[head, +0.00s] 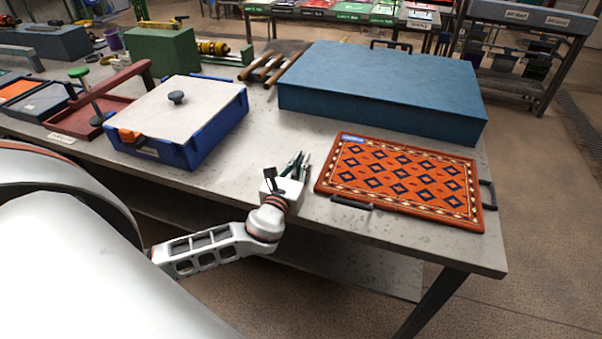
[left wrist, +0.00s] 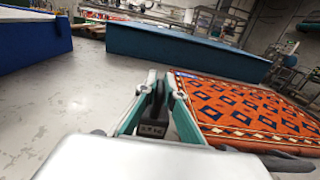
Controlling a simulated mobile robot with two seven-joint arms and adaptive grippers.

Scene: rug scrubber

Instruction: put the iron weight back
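A small dark grey knob (head: 176,97) sits on the pale lid of a blue box (head: 202,143). My right gripper is out of view.
A large blue block (head: 380,88) stands behind the rug, with several dark rollers (head: 272,68) to its left. A dark handle (head: 352,204) juts from the rug's front edge. A red frame (head: 104,112) stands further left. Bare bench (head: 250,130) lies between blue box and rug.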

